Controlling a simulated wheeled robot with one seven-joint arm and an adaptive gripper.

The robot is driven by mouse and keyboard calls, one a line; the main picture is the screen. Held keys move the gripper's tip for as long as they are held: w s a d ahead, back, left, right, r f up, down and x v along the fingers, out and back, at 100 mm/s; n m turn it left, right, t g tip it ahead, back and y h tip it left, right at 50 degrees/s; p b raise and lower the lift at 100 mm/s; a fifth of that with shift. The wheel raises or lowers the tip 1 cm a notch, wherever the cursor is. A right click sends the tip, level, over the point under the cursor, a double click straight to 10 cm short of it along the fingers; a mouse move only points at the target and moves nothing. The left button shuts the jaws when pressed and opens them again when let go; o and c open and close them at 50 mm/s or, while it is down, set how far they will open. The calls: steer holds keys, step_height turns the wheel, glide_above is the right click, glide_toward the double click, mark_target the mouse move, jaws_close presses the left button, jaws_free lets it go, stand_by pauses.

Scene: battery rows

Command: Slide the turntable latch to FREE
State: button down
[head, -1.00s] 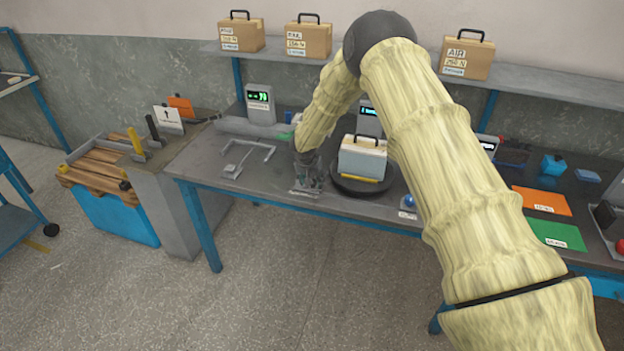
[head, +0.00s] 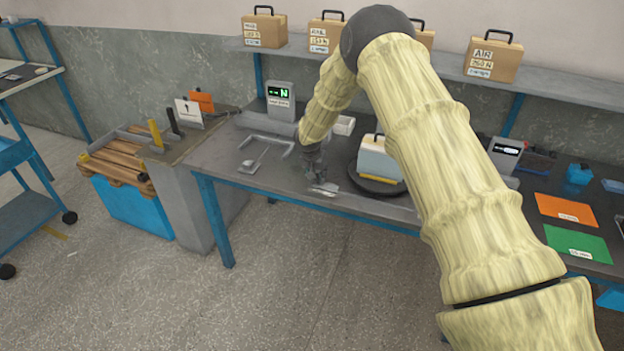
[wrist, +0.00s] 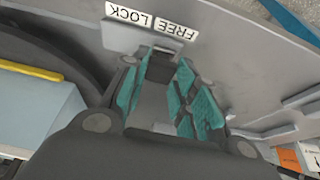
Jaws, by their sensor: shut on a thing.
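The dark round turntable (head: 364,187) stands near the bench's front edge and bears a pale case with a yellow strip (head: 378,160). My gripper (head: 320,188) is low over the bench, just left of the turntable. In the wrist view, my gripper's teal-padded fingers (wrist: 160,88) are closed around a small dark latch knob (wrist: 160,68) at their tips. The FREE and LOCK labels (wrist: 152,20) lie just beyond it, upside down, by a light latch plate (wrist: 126,38). The fingers hide much of the latch, so its exact position is unclear. The turntable's edge (wrist: 45,55) shows at left.
A grey bracket frame (head: 265,146) lies on the bench left of my gripper. A display unit (head: 280,100) stands behind. Orange (head: 566,208) and green (head: 578,243) mats lie at right. Cases (head: 264,30) stand on the shelf above.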

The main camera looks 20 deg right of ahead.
steer(key=c, duration=1.1)
jaws_free()
steer(key=shift+r, duration=0.1)
steer(key=v, duration=1.1)
steer(key=shift+s+r, duration=0.15)
steer(key=shift+r, duration=0.25)
